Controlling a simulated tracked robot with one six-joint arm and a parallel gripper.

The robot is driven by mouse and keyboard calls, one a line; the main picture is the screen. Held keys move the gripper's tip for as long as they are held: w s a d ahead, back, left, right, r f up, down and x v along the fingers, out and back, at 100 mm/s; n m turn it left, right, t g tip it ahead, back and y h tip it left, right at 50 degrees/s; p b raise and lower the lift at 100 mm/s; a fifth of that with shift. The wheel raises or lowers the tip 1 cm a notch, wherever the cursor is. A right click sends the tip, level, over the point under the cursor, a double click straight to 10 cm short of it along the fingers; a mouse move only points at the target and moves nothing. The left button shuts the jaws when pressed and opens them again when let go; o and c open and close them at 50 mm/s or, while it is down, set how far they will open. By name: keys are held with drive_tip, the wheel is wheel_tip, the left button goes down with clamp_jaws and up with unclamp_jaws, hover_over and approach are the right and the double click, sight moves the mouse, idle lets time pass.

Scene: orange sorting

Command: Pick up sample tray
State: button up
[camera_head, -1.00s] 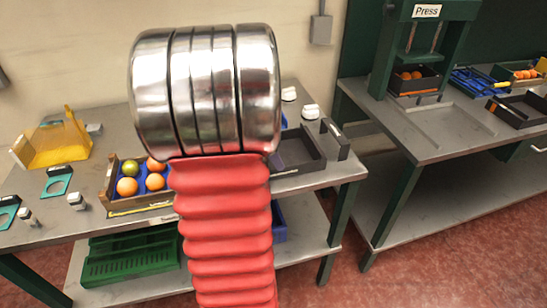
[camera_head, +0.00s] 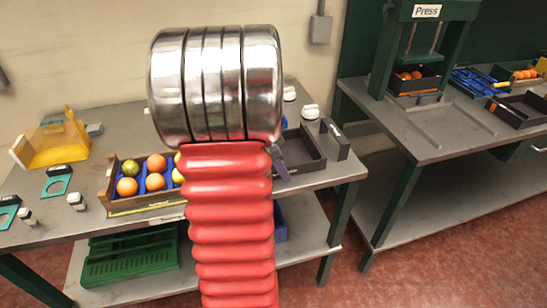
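My own arm, with red bellows and a shiny metal joint, fills the middle of the view. A dark grey open tray (camera_head: 307,166) sits on the left workbench, right of my arm. Its left part is hidden behind the arm, and the part I see looks empty. A wooden crate (camera_head: 108,193) with blue dividers stands left of my arm. It holds several oranges (camera_head: 156,182) and a greenish fruit (camera_head: 130,168); its right end is hidden. No label shows which one is the sample tray.
A green crate (camera_head: 130,262) lies on the shelf below. A press (camera_head: 385,55) and more trays (camera_head: 520,108) stand on the right bench.

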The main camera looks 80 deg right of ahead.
drive_tip(key=shift+c, duration=0.7)
clamp_jaws()
